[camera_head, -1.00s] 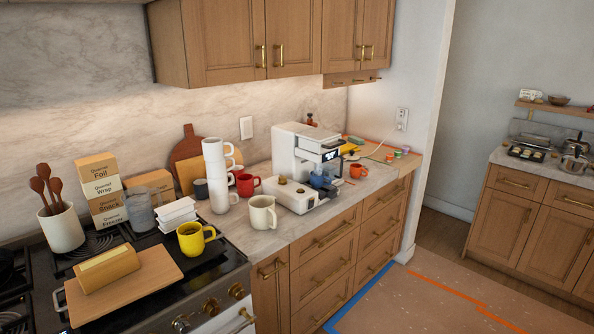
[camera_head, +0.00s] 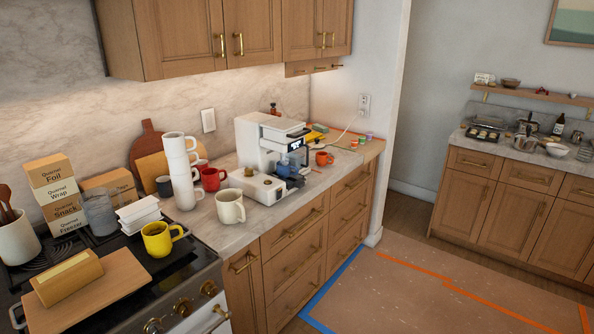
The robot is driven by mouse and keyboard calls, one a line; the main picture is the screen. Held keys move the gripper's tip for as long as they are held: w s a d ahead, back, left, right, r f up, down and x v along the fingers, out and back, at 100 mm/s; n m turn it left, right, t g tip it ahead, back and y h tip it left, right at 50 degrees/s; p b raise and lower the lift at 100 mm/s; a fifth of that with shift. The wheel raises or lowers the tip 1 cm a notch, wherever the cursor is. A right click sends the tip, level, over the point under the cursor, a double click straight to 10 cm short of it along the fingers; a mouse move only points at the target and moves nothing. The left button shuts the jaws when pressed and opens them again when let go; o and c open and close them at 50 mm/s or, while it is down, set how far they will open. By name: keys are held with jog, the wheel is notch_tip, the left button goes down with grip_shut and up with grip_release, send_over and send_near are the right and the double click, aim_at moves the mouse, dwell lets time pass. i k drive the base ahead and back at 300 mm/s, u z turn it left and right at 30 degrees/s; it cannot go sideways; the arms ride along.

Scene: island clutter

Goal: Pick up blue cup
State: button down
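A blue cup (camera_head: 284,168) sits at the white coffee machine (camera_head: 262,148), under its front spout, in the head view. It is small in the picture, and the machine's head is just above it. My gripper is not in this view, so I cannot see whether it is open or shut.
Near the cup are an orange cup (camera_head: 323,159), a cream mug (camera_head: 230,206), a red mug (camera_head: 212,179) and a tall stack of white cups (camera_head: 182,170). A yellow mug (camera_head: 158,238) stands on the stove. The floor (camera_head: 400,300) before the drawers is clear.

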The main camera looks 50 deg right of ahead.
aim_at(283, 172)
jog(key=u, duration=0.75)
jog(key=k, duration=0.15)
jog(key=z, duration=3.35)
jog(key=i, duration=1.1)
